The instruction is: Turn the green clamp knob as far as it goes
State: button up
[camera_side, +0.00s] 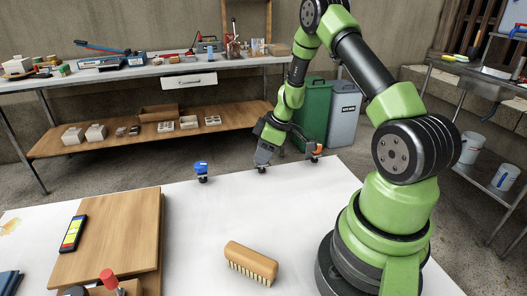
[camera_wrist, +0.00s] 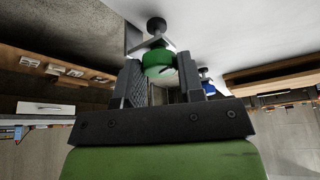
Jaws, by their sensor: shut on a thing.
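The green clamp knob (camera_wrist: 158,64) shows in the wrist view between the two fingers of my gripper (camera_wrist: 160,72). The fingers are shut on its sides, and a dark clamp screw with a round pad (camera_wrist: 156,25) extends beyond it. A short dark mark shows on the knob's right side. In the side view my gripper (camera_side: 263,158) points down at the far edge of the white table, and it hides the green knob. Only a dark bit of the clamp (camera_side: 262,170) shows below the fingers.
A blue-knobbed clamp (camera_side: 201,169) stands left of my gripper, an orange-knobbed one (camera_side: 317,149) close on its right. A red knob (camera_side: 109,279) is at the front left. A wooden brush (camera_side: 250,262) and a wooden board (camera_side: 120,225) with a phone-like device (camera_side: 73,233) lie nearer.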

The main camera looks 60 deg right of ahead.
jog(key=m+h, duration=0.2)
jog(key=m, duration=0.3)
jog(key=shift+a, duration=0.15)
jog(key=shift+m+h, duration=0.4)
jog(key=shift+m, duration=0.8)
jog(key=shift+m+h, duration=0.3)
jog(key=shift+m, duration=0.2)
jog(key=o, duration=0.9)
jog(key=shift+n, duration=0.3)
